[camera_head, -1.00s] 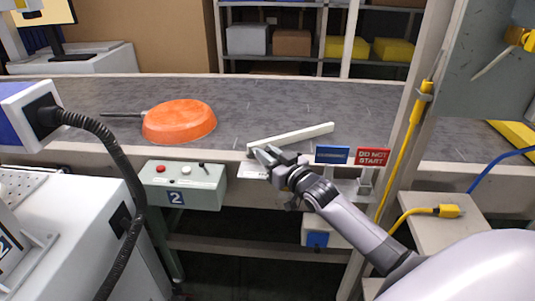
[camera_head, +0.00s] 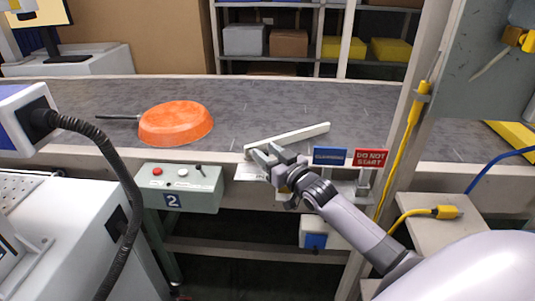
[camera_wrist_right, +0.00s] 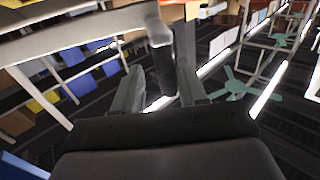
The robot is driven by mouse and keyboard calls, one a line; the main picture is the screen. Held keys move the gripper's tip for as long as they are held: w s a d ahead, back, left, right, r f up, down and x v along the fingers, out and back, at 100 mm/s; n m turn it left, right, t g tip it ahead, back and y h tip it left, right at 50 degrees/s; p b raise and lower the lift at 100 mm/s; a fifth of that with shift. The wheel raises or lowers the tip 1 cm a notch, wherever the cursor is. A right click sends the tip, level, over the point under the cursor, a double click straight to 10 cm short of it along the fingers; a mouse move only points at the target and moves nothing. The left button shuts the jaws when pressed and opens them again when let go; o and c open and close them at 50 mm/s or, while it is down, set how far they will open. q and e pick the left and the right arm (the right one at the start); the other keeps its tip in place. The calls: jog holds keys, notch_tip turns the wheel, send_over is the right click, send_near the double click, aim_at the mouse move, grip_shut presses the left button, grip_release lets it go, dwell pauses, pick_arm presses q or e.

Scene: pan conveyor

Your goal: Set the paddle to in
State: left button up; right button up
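The paddle (camera_head: 295,136) is a long pale bar lying slantwise over the grey conveyor, its near left end at the front rail. My right gripper (camera_head: 265,153) is at that near end. In the right wrist view, an upright handle (camera_wrist_right: 162,60) with a pale top and dark lower part stands between the fingers of my right gripper (camera_wrist_right: 161,78). The fingers are apart, with a gap visible on the handle's left side; contact on the right is unclear. The pale bar (camera_wrist_right: 90,38) runs off to the upper left there. My left gripper is not in view.
An orange pan (camera_head: 176,123) lies on the conveyor (camera_head: 230,95), left of the paddle. A control box (camera_head: 180,187) marked 2 hangs on the front. Blue (camera_head: 330,156) and red "DO NOT START" (camera_head: 370,158) signs stand just right of my gripper. A yellow-cabled post is farther right.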

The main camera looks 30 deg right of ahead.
jog(key=shift+s, duration=0.15)
jog(key=s, duration=0.7)
jog(key=shift+d, duration=0.2)
jog(key=shift+w, duration=0.1)
jog(key=s+a+f+n+g+p, duration=0.1)
jog(key=s+a+f+g+p, duration=0.1)
jog(key=s+a+f, duration=0.5)
jog(key=s+a+f+g+y+p, duration=0.1)
jog(key=s+a+f+g+p, duration=0.2)
jog(key=s, duration=1.2)
jog(key=a+f+g, duration=0.2)
jog(key=a+f, duration=0.3)
jog(key=f, duration=0.1)
jog(key=shift+s+a+f+n+g, duration=0.25)
jog(key=shift+s+f+n+g, duration=0.05)
jog(key=shift+s+f+n, duration=0.1)
